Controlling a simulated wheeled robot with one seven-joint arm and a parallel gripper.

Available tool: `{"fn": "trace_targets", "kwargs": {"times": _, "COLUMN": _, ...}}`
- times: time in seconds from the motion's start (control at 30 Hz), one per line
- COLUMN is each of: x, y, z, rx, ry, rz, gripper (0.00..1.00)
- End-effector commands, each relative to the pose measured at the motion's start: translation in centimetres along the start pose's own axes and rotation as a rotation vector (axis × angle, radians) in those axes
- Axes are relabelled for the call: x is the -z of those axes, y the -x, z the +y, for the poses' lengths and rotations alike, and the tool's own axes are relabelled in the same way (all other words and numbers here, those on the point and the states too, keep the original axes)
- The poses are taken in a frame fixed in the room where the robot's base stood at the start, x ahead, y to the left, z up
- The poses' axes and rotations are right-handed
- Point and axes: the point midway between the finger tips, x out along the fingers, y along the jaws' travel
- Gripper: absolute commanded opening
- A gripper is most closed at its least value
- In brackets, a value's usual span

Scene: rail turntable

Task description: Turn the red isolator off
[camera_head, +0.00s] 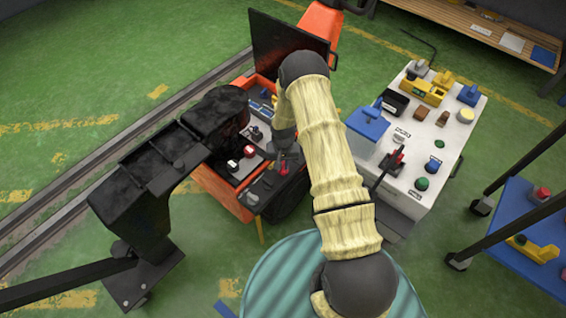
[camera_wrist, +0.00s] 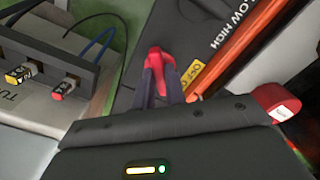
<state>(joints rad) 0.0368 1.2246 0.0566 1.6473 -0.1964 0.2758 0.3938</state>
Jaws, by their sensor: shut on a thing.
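The red isolator (camera_wrist: 156,58) is a small red handle on a dark panel in the wrist view. My gripper (camera_wrist: 160,80) is shut on it, with one dark finger on each side and the red top showing beyond the fingertips. A yellow label (camera_wrist: 192,73), apparently reading OFF, lies just right of the handle. In the head view the red isolator (camera_head: 284,167) is a small red spot at the right part of the orange cabinet (camera_head: 215,190), right below my gripper (camera_head: 282,155). My arm partly covers that area.
In the wrist view, a socket block with yellow-tipped (camera_wrist: 18,75) and red-tipped (camera_wrist: 66,88) plugs stands left; a red knob (camera_wrist: 280,103) is right. The head view shows the cabinet's raised dark lid (camera_head: 285,45) and a white bench (camera_head: 440,140) with controls at right.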

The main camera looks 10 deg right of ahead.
Motion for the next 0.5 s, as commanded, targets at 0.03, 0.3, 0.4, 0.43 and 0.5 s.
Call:
{"fn": "trace_targets", "kwargs": {"times": 0.03, "x": 0.11, "y": 0.18, "z": -0.06, "rx": 0.002, "ry": 0.045, "rz": 0.003, "gripper": 0.0}}
{"fn": "trace_targets", "kwargs": {"times": 0.3, "x": 0.15, "y": 0.2, "z": -0.08, "rx": 0.001, "ry": 0.301, "rz": 0.004, "gripper": 0.0}}
{"fn": "trace_targets", "kwargs": {"times": 0.4, "x": 0.13, "y": 0.19, "z": -0.1, "rx": 0.001, "ry": 0.397, "rz": 0.004, "gripper": 0.0}}
{"fn": "trace_targets", "kwargs": {"times": 0.43, "x": 0.13, "y": 0.18, "z": -0.1, "rx": 0.002, "ry": 0.425, "rz": 0.004, "gripper": 0.0}}
{"fn": "trace_targets", "kwargs": {"times": 0.5, "x": 0.12, "y": 0.17, "z": -0.09, "rx": 0.001, "ry": 0.492, "rz": 0.004, "gripper": 0.0}}
